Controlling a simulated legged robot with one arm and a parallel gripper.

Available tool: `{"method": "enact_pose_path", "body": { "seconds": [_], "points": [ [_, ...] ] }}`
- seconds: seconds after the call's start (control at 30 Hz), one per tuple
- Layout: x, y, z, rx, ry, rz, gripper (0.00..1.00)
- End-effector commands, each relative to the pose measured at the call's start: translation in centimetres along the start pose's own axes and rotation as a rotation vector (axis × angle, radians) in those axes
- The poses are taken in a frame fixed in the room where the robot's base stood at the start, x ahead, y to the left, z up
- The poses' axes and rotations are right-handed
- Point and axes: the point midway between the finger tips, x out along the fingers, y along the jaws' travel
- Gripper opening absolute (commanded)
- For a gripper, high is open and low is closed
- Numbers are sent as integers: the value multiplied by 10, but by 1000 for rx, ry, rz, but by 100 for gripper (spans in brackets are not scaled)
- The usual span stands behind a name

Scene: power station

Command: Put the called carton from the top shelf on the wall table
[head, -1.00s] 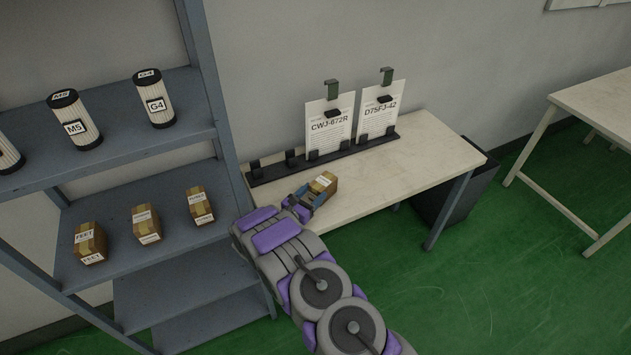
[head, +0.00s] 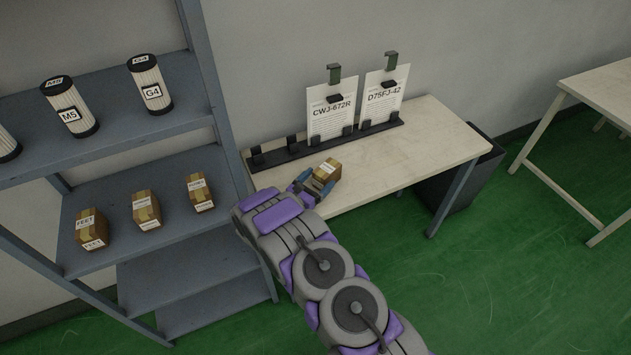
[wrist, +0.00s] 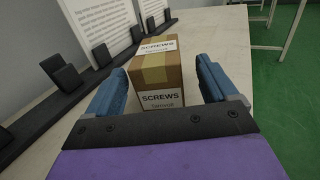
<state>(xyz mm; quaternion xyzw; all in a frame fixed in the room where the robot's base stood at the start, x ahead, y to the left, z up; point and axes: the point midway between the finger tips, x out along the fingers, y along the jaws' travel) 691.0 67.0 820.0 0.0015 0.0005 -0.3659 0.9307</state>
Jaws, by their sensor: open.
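A small brown carton (head: 327,171) with tape and white labels stands on the wall table (head: 425,150), near its left end. In the wrist view the carton (wrist: 156,75) reads "SCREWS" on its top and near side. My gripper (head: 312,183) is at the table's front left, and in the wrist view its blue fingers (wrist: 165,85) are spread on either side of the carton, with gaps visible. The carton appears to rest on the tabletop.
A black rack (head: 325,146) with two clipped sheets, CWJ-672R (head: 331,115) and D75FJ-42 (head: 382,98), runs along the table's back. The grey shelf (head: 130,235) at left holds several cartons and labelled cylinders. The table's right part is clear.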

Motion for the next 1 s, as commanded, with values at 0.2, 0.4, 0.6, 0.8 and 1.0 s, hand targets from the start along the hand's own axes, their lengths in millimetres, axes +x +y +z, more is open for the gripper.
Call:
{"method": "enact_pose_path", "body": {
  "seconds": [0.2, 0.4, 0.6, 0.8, 1.0],
  "points": [
    [-10, 3, 2, -4, -2, 2, 86],
    [-46, 4, 3, -5, -3, 6, 86],
    [-85, 2, 2, -4, 0, 5, 86],
    [-112, 1, 1, -1, 2, 3, 86],
    [-121, 2, 0, -1, 1, 2, 86]
  ]
}}
